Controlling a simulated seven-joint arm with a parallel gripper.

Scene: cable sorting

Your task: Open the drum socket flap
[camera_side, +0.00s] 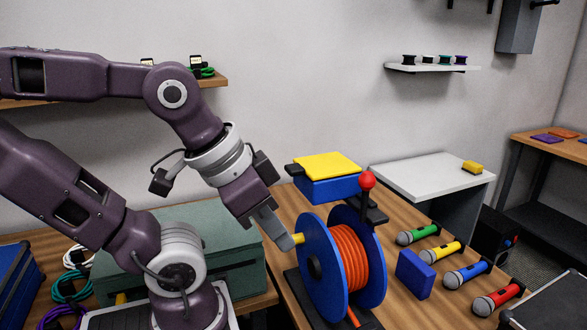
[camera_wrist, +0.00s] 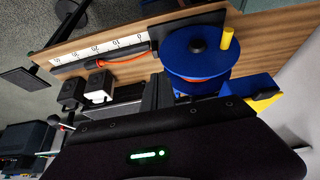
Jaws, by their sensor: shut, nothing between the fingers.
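The cable drum (camera_side: 313,267) has blue flanges, a dark hub and a wound orange cable (camera_side: 348,258). It stands upright on a dark base. A yellow crank handle (camera_side: 298,239) sticks out of its near flange. The drum (camera_wrist: 190,60) and its handle (camera_wrist: 227,38) also show in the wrist view. I cannot clearly make out a socket flap on the drum. My gripper (camera_side: 284,243) points down at the drum's left side, very close to the yellow handle; contact cannot be told. Its grey fingers (camera_wrist: 157,93) are shut and empty, left of the drum in the wrist view.
A blue box with a yellow top (camera_side: 326,166) and a red-knobbed lever (camera_side: 367,181) stand behind the drum. Several microphones (camera_side: 440,252) and a blue block (camera_side: 414,274) lie to the right. A green case (camera_side: 235,262) is at left. A numbered scale (camera_wrist: 97,50) runs beside the drum.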

